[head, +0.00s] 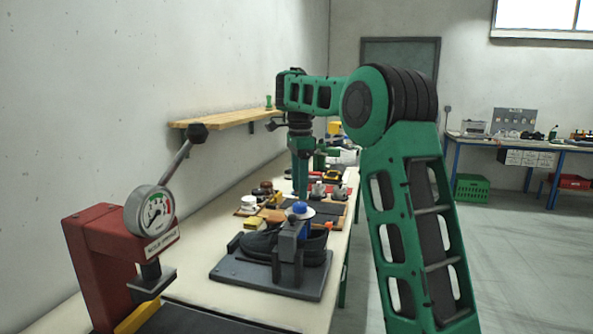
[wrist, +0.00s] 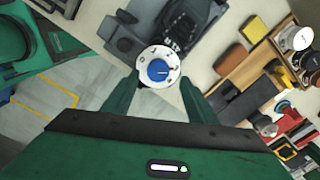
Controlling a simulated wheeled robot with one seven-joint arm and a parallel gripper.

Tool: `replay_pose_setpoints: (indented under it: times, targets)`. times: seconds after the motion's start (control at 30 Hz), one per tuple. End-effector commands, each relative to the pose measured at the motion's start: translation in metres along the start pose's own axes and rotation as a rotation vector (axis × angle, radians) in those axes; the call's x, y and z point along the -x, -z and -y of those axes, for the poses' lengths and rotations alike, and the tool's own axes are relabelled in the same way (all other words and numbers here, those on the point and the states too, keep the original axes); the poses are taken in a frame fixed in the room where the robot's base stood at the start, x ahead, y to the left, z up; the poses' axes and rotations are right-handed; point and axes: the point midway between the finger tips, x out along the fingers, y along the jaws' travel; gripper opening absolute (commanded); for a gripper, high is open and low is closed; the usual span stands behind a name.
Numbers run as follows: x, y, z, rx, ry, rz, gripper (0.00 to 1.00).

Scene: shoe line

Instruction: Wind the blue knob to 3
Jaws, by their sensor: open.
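The blue knob (head: 299,208) sits on a white dial (head: 301,214) on top of a dark grey clamp fixture (head: 285,288). In the wrist view the knob (wrist: 158,71) is round, with a pale pointer mark, at the middle of the white dial (wrist: 160,57). The marks around the dial are too small to read surely. My gripper (head: 300,194) points straight down just above the knob. In the wrist view its open fingers (wrist: 160,82) stand to the left and right of the dial. I cannot tell the exact height gap. The fingers hold nothing.
A black shoe (head: 258,244) lies in the fixture. A red press (head: 105,255) with gauge and lever stands at the front left. Behind the knob is a wooden tray (wrist: 265,55) with small parts and brushes. A wooden shelf (head: 225,119) is on the left wall.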

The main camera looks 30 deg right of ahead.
Motion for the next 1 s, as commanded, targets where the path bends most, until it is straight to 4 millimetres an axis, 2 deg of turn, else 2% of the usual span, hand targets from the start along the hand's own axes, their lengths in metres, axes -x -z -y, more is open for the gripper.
replay_pose_setpoints:
  times: [0.2, 0.43, 0.63, 1.0]
  targets:
    - [0.029, -0.002, 0.001, 0.004, 0.003, 0.000, 0.52]
    - [0.051, -0.002, 0.002, 0.003, 0.003, 0.000, 0.52]
    - [0.058, -0.002, 0.001, 0.003, 0.002, 0.000, 0.52]
    - [0.059, -0.001, 0.001, 0.002, 0.002, 0.000, 0.52]
